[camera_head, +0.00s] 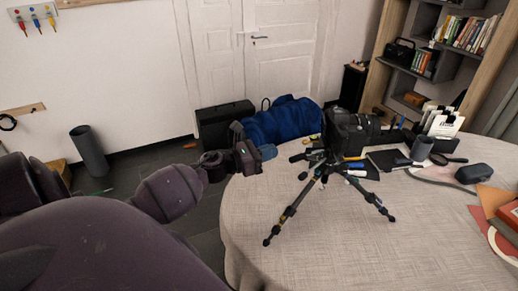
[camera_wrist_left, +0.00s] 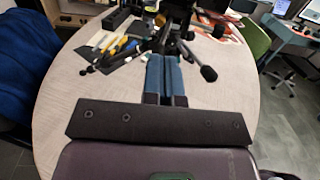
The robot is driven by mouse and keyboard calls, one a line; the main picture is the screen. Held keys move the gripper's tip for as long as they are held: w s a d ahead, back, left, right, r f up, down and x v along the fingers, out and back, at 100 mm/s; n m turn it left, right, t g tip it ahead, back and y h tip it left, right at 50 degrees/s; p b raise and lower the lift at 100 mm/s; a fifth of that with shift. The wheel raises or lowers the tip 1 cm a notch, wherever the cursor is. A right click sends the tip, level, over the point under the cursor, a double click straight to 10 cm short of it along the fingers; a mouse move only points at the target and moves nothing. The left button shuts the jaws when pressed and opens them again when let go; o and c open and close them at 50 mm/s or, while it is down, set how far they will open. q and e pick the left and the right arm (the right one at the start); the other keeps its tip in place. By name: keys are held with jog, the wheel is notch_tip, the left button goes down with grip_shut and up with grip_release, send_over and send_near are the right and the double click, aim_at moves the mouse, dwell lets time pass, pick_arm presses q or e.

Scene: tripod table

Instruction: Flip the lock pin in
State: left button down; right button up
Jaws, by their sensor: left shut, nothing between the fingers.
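A black tripod (camera_head: 318,185) with spread legs stands on the round cloth-covered table (camera_head: 300,250). A black camera (camera_head: 345,128) sits on top of it. In the left wrist view the tripod head (camera_wrist_left: 178,28) is at the top, with a dark handle (camera_wrist_left: 208,73) sticking out to the lower right. I cannot make out the lock pin. My left gripper (camera_head: 268,152) is at the table's left edge, left of the tripod head and apart from it. Its blue fingers (camera_wrist_left: 166,75) are shut and empty, pointing at the tripod. My right gripper is not in view.
Pens and tools (camera_wrist_left: 115,50) lie beyond the tripod. The table's front is clear.

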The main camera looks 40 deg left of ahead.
aim_at(300, 155)
pick_arm(q)
jog(key=p+x, duration=0.1)
jog(key=x, duration=0.7)
jog(key=shift+w, duration=0.1)
jog(key=shift+d, duration=0.1)
jog(key=shift+b+x, duration=0.35)
jog(key=shift+x, duration=0.45)
jog(key=shift+d, duration=0.15)
jog(key=shift+f, duration=0.1)
